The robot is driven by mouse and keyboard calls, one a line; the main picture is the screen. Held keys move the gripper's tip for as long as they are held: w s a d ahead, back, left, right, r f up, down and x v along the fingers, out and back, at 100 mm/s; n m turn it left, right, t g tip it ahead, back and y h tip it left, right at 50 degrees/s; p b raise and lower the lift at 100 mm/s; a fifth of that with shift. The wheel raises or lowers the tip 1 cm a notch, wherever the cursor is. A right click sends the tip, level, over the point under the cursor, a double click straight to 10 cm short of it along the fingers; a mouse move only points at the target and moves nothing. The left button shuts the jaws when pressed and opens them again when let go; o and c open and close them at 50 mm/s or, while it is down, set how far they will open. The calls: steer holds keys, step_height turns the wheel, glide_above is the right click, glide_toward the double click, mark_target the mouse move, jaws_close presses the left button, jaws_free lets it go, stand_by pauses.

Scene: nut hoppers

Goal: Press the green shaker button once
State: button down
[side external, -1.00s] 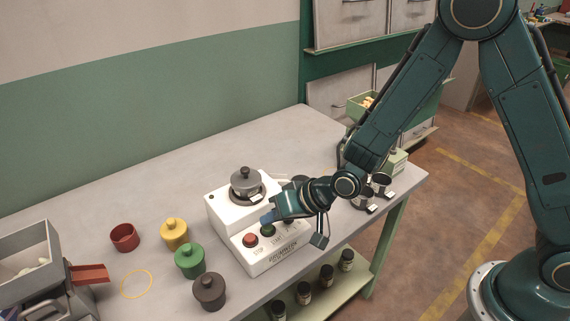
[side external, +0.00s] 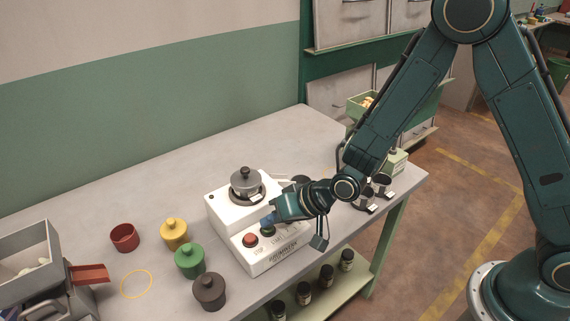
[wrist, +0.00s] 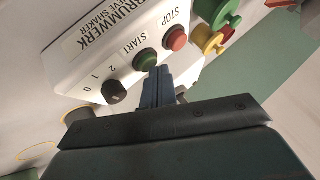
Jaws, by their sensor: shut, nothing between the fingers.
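The green START button (side external: 267,230) sits on the sloped front panel of the white sieve shaker (side external: 262,262). In the wrist view the green button (wrist: 146,59) lies just beyond the tips of my gripper (wrist: 158,72). The blue fingers are shut together with nothing between them. In the side view my gripper (side external: 267,221) is right at the button and partly covers it. I cannot tell whether the tips touch it. The red STOP button (wrist: 176,39) is beside it on one side, a black dial (wrist: 114,92) on the other.
A grey lidded pot (side external: 246,183) stands on top of the shaker. Yellow (side external: 174,234), green (side external: 190,261) and dark (side external: 209,292) lidded pots and a red cup (side external: 124,237) stand left of it.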

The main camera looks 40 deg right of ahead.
mark_target(273, 231)
steer(key=shift+f, duration=0.15)
stand_by(0.4)
steer(key=shift+r, duration=0.9)
steer(key=shift+r, duration=2.55)
